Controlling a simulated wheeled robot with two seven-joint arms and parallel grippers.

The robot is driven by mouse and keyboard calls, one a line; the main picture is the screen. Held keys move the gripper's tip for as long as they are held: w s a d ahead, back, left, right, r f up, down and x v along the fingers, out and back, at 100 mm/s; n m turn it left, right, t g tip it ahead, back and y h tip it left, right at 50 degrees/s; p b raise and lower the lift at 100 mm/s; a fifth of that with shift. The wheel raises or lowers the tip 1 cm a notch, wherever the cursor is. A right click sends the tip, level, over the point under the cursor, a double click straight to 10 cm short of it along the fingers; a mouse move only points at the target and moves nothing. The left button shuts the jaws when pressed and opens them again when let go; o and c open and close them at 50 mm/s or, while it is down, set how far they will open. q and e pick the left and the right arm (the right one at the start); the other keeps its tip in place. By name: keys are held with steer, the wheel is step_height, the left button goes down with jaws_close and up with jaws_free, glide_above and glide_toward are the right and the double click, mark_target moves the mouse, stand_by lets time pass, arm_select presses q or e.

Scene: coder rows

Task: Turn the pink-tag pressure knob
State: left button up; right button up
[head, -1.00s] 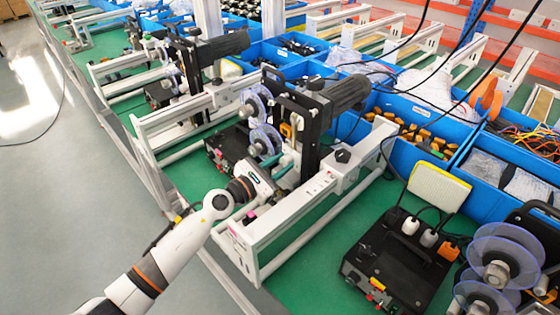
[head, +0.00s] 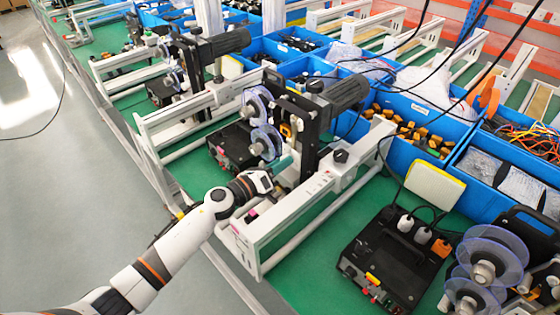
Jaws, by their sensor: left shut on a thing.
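My left gripper (head: 283,163) reaches in from the left to the black upright head of the middle coder machine (head: 300,125). Its teal fingers are close together, shut on a small part at the lower front of that head, which I take to be the pressure knob. The knob is hidden by the fingers and wrist, so its turn cannot be read. A small pink mark (head: 251,214) shows near the left end of the machine's white frame (head: 275,222). I cannot tell whether it is the knob's tag. My right gripper is not in view.
Clear film reels (head: 257,103) sit just left of the machine head, close to my gripper. A black control box (head: 235,145) stands behind my wrist. Another black box (head: 395,255) is at right. Blue bins (head: 440,125) line the back. Cables hang at upper right.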

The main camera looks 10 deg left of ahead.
arm_select(q)
steer(key=shift+f+n+p, duration=0.1)
steer(key=shift+n+p, duration=1)
steer(key=shift+n, duration=2.9)
steer(key=o, duration=1)
steer(key=shift+c, duration=0.2)
steer(key=shift+s+a, duration=0.1)
steer(key=b+v, duration=0.3)
steer(key=v, duration=0.8)
steer(key=shift+s+a+b, duration=0.2)
steer(key=shift+s+b, duration=0.15)
